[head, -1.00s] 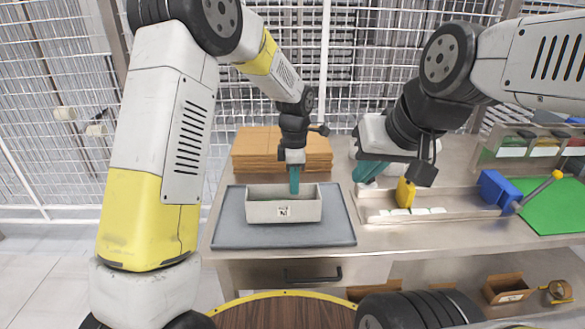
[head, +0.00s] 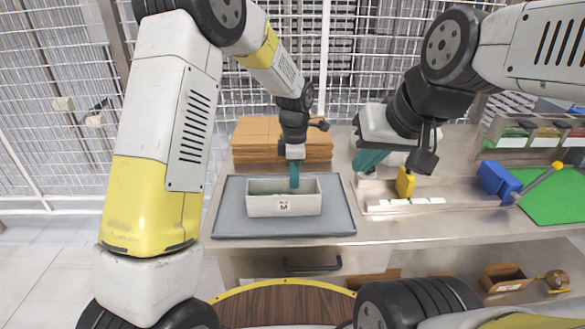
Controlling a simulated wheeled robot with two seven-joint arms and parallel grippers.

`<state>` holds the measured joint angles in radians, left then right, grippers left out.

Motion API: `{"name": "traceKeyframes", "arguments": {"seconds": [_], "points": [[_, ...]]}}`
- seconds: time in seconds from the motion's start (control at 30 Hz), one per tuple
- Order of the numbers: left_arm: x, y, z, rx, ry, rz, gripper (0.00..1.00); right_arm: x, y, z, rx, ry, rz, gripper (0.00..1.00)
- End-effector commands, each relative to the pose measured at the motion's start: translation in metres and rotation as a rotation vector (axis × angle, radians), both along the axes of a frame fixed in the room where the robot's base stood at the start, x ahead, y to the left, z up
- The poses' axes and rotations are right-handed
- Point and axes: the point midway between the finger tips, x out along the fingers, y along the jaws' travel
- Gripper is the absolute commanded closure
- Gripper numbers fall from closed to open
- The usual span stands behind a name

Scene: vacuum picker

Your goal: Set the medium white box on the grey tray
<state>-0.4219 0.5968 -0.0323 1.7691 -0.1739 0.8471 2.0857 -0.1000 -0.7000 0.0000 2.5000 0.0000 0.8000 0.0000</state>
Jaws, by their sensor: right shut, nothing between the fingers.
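The medium white box (head: 262,208), an open box with an "M" label on its front, appears upright over the middle of the grey tray (head: 233,222). I cannot tell for sure whether its base touches the tray.
Stacked brown cardboard (head: 250,146) stands behind the tray. To the right are a yellow object (head: 405,183), a white shallow holder (head: 445,196), a blue object (head: 497,180) and a green mat (head: 553,200). A wire mesh fence (head: 355,60) closes the back.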

Motion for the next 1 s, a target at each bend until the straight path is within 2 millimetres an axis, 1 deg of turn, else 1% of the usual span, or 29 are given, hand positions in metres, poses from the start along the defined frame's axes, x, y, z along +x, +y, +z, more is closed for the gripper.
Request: {"name": "traceKeyframes", "arguments": {"seconds": [0.17,0.43,0.5,0.57,0.77,0.8,0.87,1.0], "points": [[-0.0003,0.0001,-0.0041,0.001,0.001,0.000,1.00,0.0000,0.0000,0.0000,0.000,0.000,0.000,1.00],[-0.0001,0.0001,-0.0039,0.000,0.000,0.000,1.00,0.0000,0.0000,0.0000,0.000,0.000,0.000,1.00],[-0.0001,0.0001,-0.0039,0.000,0.000,0.000,0.84,0.0000,0.0000,0.0000,0.000,0.000,0.000,1.00],[-0.0001,0.0000,-0.0039,0.000,0.000,0.000,0.72,0.0000,0.0000,0.0000,0.000,0.000,0.000,1.00],[-0.0001,0.0000,-0.0039,0.000,0.000,0.000,0.72,0.0000,0.0000,0.0000,0.000,0.000,0.000,1.00],[-0.0002,0.0000,-0.0041,0.000,0.001,0.000,0.70,0.0000,0.0000,0.0000,0.000,0.000,0.000,1.00],[-0.0002,0.0000,-0.0041,0.000,0.001,0.000,0.59,0.0000,0.0000,0.0000,0.000,0.000,0.000,1.00],[-0.0002,0.0000,-0.0041,0.000,0.001,0.000,0.58,0.0000,0.0000,0.0000,0.000,0.000,0.000,1.00]]}}
